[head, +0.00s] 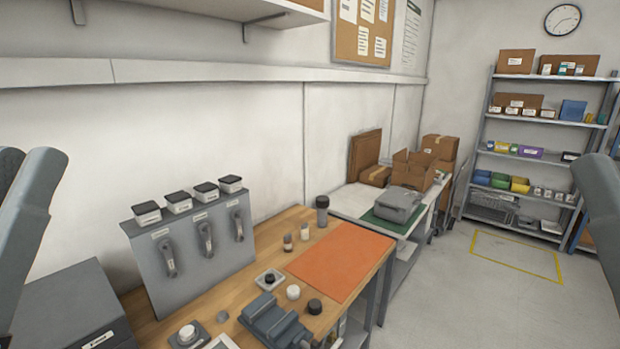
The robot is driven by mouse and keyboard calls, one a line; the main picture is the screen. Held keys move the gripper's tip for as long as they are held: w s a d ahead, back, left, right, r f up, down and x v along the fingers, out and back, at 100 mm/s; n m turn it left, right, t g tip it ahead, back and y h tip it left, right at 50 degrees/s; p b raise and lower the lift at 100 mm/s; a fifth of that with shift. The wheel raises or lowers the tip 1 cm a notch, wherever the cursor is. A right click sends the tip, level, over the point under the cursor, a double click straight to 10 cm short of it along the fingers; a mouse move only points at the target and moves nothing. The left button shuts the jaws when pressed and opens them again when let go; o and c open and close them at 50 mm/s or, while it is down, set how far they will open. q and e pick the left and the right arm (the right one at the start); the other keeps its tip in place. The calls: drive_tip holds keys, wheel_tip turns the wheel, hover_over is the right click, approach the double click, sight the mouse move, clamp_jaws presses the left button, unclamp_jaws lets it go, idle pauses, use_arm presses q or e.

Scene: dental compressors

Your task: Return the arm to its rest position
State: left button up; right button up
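Grey links of my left arm stand at the left edge of the head view, upright and slightly tilted. A grey link of my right arm shows at the right edge. The fingertips of both grippers are outside the picture, so I cannot see whether they hold anything. Neither visible arm part touches the wooden workbench (268,238), which lies between them.
The bench bears an orange mat (341,262), a grey panel with hanging handles (190,250), a blue-grey vise (274,322) and small jars. A grey box (70,311) stands at the lower left. Behind are a white table (346,200), shelving (545,77) and clear floor.

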use_arm(q)
wheel_tip(320, 180, up, 30)
drive_tip(key=p, duration=2.7)
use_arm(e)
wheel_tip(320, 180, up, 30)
use_arm(q)
wheel_tip(320, 180, down, 37)
drive_tip(key=b, duration=3.6)
drive_tip(key=shift+r+b, duration=0.15)
drive_tip(key=shift+b, duration=0.2)
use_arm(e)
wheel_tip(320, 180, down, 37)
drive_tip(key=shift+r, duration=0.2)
use_arm(q)
drive_tip(key=shift+a+y, duration=0.15)
drive_tip(key=shift+y, duration=0.15)
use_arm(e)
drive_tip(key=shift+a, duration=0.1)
